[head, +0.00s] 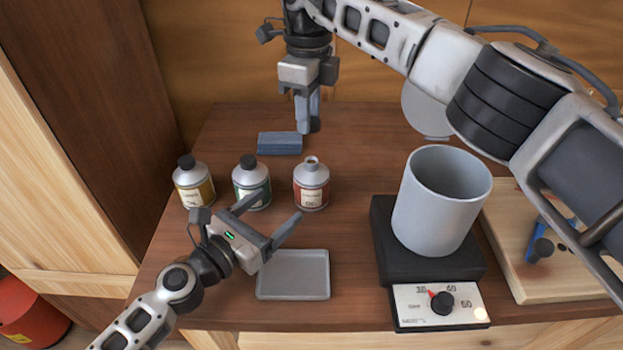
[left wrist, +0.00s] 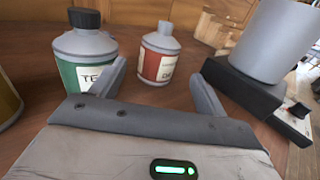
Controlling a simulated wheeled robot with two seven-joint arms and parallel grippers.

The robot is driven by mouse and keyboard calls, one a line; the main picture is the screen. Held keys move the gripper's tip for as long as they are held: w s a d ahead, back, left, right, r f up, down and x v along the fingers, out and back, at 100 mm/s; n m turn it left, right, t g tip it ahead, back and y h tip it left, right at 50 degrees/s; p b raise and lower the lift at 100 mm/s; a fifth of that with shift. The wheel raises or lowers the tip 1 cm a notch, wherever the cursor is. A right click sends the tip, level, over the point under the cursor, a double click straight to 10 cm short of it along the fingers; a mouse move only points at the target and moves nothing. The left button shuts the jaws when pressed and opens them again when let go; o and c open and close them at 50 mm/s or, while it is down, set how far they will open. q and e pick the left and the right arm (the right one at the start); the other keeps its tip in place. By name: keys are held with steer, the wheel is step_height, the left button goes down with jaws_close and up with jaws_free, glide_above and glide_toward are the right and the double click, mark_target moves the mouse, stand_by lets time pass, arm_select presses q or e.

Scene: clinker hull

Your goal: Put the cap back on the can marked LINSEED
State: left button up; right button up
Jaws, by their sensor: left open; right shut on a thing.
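The can with the red label (head: 311,184) stands upright with a bare, open neck; its label reads OIL below a line too small to read. It also shows in the left wrist view (left wrist: 159,55). My left gripper (head: 269,212) is open and empty, in front of the cans, with its fingers pointing towards the green and red cans. My right gripper (head: 308,118) points down behind the red-labelled can, near the blue-grey block. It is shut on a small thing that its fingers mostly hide. I see no loose cap on the table.
A green-labelled can (head: 251,183) and a yellow-labelled can (head: 194,182), both black-capped, stand left of the open can. A grey tray (head: 293,290) lies in front. A grey pot (head: 436,205) stands on a black dial device (head: 394,262) at right. A blue-grey block (head: 280,143) lies behind.

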arm_select(q)
steer(key=shift+s, duration=0.15)
arm_select(e)
steer(key=shift+s, duration=0.15)
arm_select(q)
steer(key=x, duration=1.2)
steer(key=c, duration=1.2)
steer(key=shift+o, duration=0.2)
arm_select(e)
glide_above(308, 160)
steer(key=shift+d+f, duration=0.1)
steer(key=shift+f, duration=2.4)
steer(key=shift+f, duration=0.9)
steer(key=shift+f, duration=0.5)
